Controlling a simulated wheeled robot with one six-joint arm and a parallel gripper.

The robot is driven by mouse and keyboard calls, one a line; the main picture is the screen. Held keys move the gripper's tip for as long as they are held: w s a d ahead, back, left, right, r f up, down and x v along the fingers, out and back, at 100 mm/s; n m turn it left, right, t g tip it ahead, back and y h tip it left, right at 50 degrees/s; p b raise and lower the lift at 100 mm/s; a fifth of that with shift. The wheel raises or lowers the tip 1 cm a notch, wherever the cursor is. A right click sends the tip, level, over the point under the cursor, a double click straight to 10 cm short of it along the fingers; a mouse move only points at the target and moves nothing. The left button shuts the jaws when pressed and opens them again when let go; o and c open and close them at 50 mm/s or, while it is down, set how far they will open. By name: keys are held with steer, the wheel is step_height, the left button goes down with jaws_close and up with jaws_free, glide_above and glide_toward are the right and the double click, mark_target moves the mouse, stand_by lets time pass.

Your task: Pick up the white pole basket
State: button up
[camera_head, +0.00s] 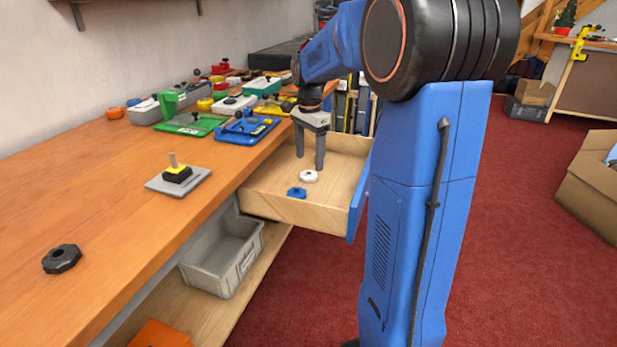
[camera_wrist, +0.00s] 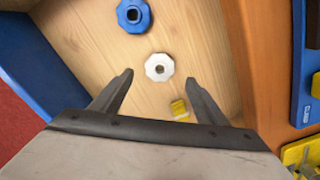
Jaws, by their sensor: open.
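The white pole basket (camera_head: 309,176), a small octagonal ring with a central hole, lies flat in the open wooden drawer (camera_head: 270,205). In the wrist view the white basket (camera_wrist: 151,66) shows just beyond and between my fingertips. My gripper (camera_head: 310,160) is open and empty, pointing down into the drawer above and slightly behind the white basket. The fingers do not appear to touch it. A similar blue ring (camera_head: 296,192) lies in front of it, apart from it; the wrist view also shows the blue ring (camera_wrist: 133,15).
A small yellow piece (camera_wrist: 179,108) lies in the drawer near the right finger. The drawer has a blue front (camera_head: 358,205). A black ring (camera_head: 62,259) and a grey plate with a peg (camera_head: 160,184) sit on the bench. A grey bin (camera_head: 222,262) stands below.

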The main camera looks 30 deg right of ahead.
mark_target(308, 176)
step_height(308, 176, down, 5)
steer(key=shift+r, duration=0.1)
stand_by(0.3)
steer(key=c, duration=1.1)
